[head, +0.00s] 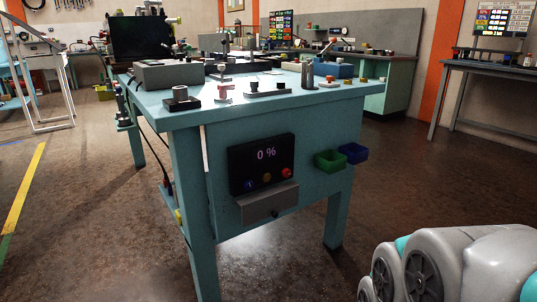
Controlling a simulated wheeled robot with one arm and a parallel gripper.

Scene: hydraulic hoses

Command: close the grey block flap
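A grey block (268,204) is mounted on the teal side panel of the workbench, just below a black display box (261,165). Its grey front face carries a small dark knob near the lower edge. The block juts out a little from the panel. At this size I cannot tell how far its flap stands open. My gripper is not in view. Only grey and teal links of my own arm show at the lower right, well apart from the block.
The display reads 0 %, with several coloured buttons below it. A green bin (330,161) and a blue bin (354,152) hang right of it. The teal workbench (213,114) carries several fittings. The brown floor (110,230) in front is clear.

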